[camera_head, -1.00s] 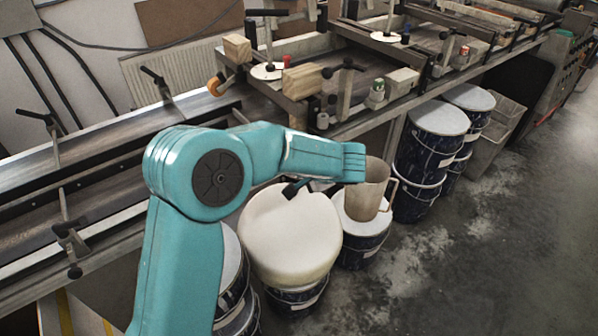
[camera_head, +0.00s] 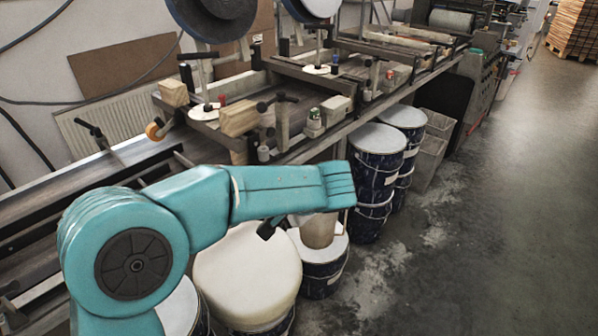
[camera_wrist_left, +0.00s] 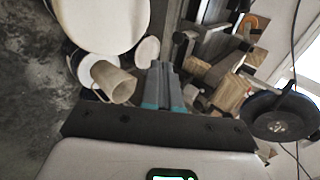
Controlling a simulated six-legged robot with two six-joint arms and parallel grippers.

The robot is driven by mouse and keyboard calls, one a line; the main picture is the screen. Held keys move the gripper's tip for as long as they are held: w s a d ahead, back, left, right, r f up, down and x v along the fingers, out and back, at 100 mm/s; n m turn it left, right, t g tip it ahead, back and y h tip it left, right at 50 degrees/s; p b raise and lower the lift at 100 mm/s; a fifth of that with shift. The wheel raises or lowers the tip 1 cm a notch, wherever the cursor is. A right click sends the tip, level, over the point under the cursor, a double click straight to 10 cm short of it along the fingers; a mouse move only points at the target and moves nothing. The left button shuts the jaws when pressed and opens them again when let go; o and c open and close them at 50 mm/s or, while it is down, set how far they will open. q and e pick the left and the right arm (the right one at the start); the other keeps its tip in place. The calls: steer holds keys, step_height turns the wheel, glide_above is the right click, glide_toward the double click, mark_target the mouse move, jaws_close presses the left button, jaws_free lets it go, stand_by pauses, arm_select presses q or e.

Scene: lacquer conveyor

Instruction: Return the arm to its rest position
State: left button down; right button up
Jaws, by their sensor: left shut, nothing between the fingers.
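My left arm, teal with a dark round joint cap, comes in from the lower left of the head view and reaches right across the front of the bench. Its gripper is mostly hidden behind the forearm there; only a small black part shows below it. In the left wrist view the left gripper (camera_wrist_left: 162,68) has its two grey fingers together, shut and empty. My right gripper is in neither view.
A beige jug (camera_head: 318,232) stands on a drum beside a large white-topped drum (camera_head: 248,278), both close below the arm. More drums (camera_head: 376,160) stand under the bench edge. Wooden blocks (camera_head: 240,119) and clamps lie on the bench. The floor (camera_head: 480,250) at right is clear.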

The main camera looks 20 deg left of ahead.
arm_select(q)
steer(key=s+d+f+m+g+h, duration=0.1)
steer(key=s+d+f+g+h, duration=0.2)
steer(key=f, duration=0.8)
steer(key=s+d+f+g+h, duration=0.1)
steer(key=s+d+f+h, duration=0.35)
steer(key=f, duration=0.65)
steer(key=s+d+f+n+h+p, duration=0.1)
steer(key=s+d+f+n+h, duration=0.1)
steer(key=s+f+n, duration=0.2)
steer(key=s+d+f+n+h+p, duration=0.1)
steer(key=s+d+f+n+h, duration=0.2)
steer(key=s+f, duration=0.6)
steer(key=s, duration=0.3)
steer(key=shift+s+d+n+t, duration=0.2)
steer(key=shift+d+n+t, duration=0.1)
steer(key=shift+n, duration=0.1)
steer(key=shift+a, duration=0.25)
